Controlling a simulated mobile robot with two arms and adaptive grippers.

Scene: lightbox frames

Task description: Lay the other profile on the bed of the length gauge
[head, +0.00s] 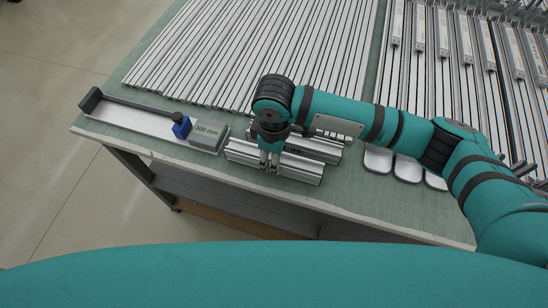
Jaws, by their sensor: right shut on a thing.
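The length gauge lies at the left of the table, with a pale bed (135,119), a dark end stop (90,99), a blue slider (181,127) and a grey block marked 300 mm (207,134). No profile shows on the bed. My right gripper (270,163) points down to the right of the gauge. It is shut on a short silver profile (302,170) near the table's front edge. Another silver profile (318,147) lies just behind, partly hidden by my arm. Whether the held profile touches the table is unclear. My left gripper is not in view.
Long silver profiles (240,50) lie in rows across the back of the green table. More rows with white labels (418,28) fill the right. Several small pale trays (377,159) sit right of the gripper. The front strip of table is clear.

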